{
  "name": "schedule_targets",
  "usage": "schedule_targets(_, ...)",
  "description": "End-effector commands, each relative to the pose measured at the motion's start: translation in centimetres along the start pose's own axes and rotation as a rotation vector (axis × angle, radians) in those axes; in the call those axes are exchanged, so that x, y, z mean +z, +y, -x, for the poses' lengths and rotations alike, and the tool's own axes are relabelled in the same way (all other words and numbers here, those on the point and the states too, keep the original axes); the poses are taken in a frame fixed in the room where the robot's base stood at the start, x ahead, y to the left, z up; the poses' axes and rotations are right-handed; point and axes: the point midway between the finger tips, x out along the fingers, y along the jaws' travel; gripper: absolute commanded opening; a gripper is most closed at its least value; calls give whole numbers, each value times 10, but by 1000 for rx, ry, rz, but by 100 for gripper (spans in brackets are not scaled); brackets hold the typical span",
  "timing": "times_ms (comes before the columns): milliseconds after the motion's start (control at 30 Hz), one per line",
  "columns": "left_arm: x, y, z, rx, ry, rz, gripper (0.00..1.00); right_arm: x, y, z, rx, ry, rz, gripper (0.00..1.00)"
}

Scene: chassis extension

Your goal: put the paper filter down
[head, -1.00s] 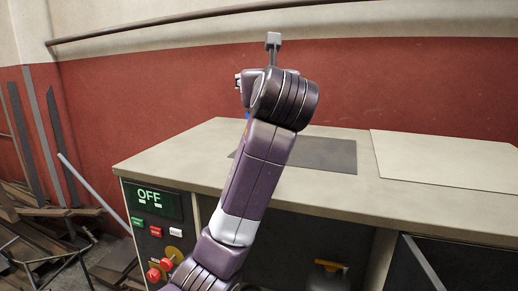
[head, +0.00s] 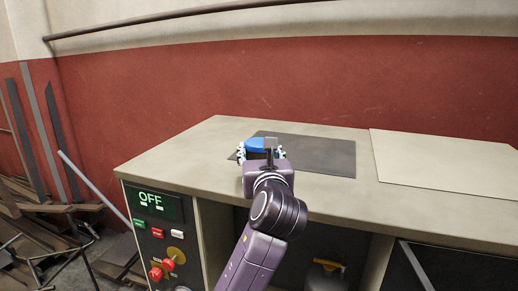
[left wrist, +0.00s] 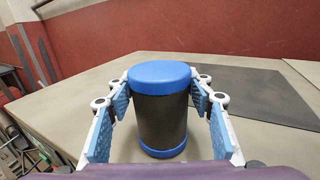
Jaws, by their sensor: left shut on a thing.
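The paper filter (left wrist: 162,120) is a dark cylinder with a blue cap at each end. In the left wrist view it stands upright between the blue-padded fingers of my left gripper (left wrist: 161,84), which is shut on it. In the head view, the filter's blue top (head: 262,144) shows past my left gripper (head: 262,154), over the left edge of the dark mat (head: 318,156). I cannot tell whether its bottom touches the worktop. My right gripper is not in view.
The beige worktop (head: 215,150) has free room around the mat. A pale flat sheet (head: 450,160) lies to the right. A control panel (head: 155,225) reading OFF is on the bench front. Scrap metal bars (head: 50,215) lie on the left, and a red wall (head: 300,85) stands behind.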

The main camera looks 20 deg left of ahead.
Motion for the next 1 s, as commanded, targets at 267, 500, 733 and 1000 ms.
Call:
schedule_targets(267, -2, 0, 0, -1, -3, 2, 21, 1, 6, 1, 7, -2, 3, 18)
schedule_targets(500, -5, 0, 0, 0, -1, 2, 61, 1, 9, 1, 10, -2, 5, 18)
schedule_targets(733, -5, 0, 0, 0, -1, 1, 65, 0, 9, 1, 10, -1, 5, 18)
schedule_targets(1000, -5, -1, 16, -2, -4, 4, 65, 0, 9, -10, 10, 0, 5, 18)
